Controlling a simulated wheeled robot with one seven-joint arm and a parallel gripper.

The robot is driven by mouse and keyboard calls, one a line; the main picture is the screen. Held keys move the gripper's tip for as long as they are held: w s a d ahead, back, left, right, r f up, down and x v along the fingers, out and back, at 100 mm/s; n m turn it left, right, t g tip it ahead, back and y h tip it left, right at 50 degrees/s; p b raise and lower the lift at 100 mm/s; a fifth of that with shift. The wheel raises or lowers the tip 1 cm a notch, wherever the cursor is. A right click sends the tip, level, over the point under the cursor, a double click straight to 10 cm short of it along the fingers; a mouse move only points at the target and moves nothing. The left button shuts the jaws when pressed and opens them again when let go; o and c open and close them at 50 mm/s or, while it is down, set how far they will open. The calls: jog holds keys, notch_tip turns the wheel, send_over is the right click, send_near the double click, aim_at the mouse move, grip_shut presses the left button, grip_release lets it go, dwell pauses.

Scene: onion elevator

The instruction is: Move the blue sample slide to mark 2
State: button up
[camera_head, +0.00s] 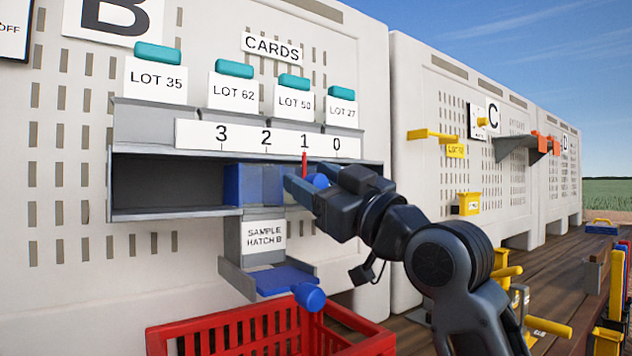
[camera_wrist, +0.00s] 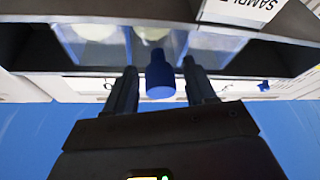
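The blue sample slide (camera_head: 262,184) sits in the grey shelf slot under a white scale (camera_head: 270,139) reading 3, 2, 1, 0 from left to right. It has a solid blue left end and clear bluish panels. A red pointer (camera_head: 305,168) stands at mark 1. My gripper (camera_head: 308,186) is at the slide's right part, and its arm hides what lies behind it. In the wrist view, the slide's blue knob (camera_wrist: 160,76) is between my two fingers (camera_wrist: 160,85), with a narrow gap on each side. My gripper is open around the knob.
Below the slot is a chute labelled SAMPLE HATCH B (camera_head: 264,236), with a blue flap (camera_head: 278,277) and another blue knob (camera_head: 309,296). A red crate (camera_head: 200,338) stands beneath. Teal-topped lot cards (camera_head: 235,88) line the top. The slot's left part (camera_head: 165,183) is empty.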

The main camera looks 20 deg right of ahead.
jog(key=shift+f, duration=0.1)
jog(key=b+v, duration=0.2)
jog(key=v, duration=0.5)
jog(key=shift+s+d, duration=0.2)
jog(key=shift+s, duration=0.1)
dwell(0.3)
